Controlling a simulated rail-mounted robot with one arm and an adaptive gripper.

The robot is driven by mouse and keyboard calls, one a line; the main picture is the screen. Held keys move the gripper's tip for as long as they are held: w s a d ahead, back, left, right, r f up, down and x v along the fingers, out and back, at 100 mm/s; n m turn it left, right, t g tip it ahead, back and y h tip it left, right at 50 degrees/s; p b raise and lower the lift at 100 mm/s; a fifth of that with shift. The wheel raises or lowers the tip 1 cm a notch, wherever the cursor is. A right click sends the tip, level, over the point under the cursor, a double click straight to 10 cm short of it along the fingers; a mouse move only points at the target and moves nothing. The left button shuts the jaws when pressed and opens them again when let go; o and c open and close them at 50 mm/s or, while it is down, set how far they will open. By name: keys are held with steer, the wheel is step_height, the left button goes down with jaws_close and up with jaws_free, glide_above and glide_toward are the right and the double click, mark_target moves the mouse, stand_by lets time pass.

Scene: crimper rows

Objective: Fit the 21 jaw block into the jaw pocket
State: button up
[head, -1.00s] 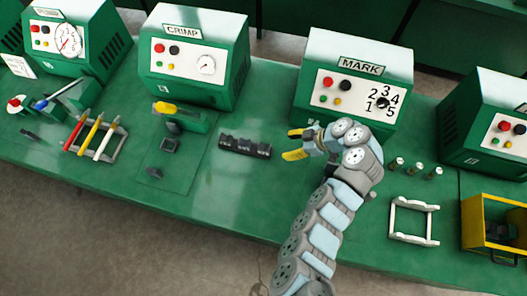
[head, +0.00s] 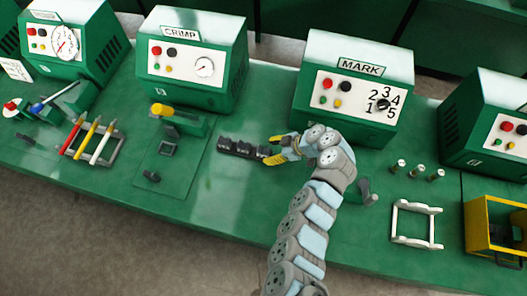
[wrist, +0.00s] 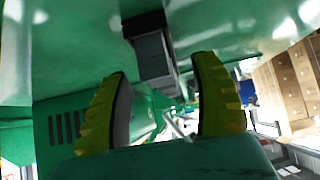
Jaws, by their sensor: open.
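A black rack (head: 240,148) with several dark jaw blocks lies on the green bench between the CRIMP and MARK machines. No block numbers are readable. My gripper (head: 270,149) is open at the rack's right end, its yellow fingertips to either side of that end. In the wrist view a dark grey block or rack end (wrist: 154,55) shows between and beyond the fingertips, with gaps at both sides. A dark square fitting (head: 168,148) on the plate before the CRIMP machine may be the jaw pocket; I cannot tell for sure.
The CRIMP machine (head: 193,58) and MARK machine (head: 350,88) stand behind. A yellow-handled green crimper (head: 180,118) sits left of the rack. A pen rack (head: 95,143) is further left. A white frame (head: 417,224) and yellow bin (head: 495,228) stand right. The bench before the rack is clear.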

mark_target(264, 151)
steer(key=shift+w+x, duration=0.2)
steer(key=shift+x, duration=0.8)
steer(key=shift+p+x, duration=0.3)
steer(key=shift+x, duration=0.8)
steer(key=shift+d, duration=0.1)
jaws_close()
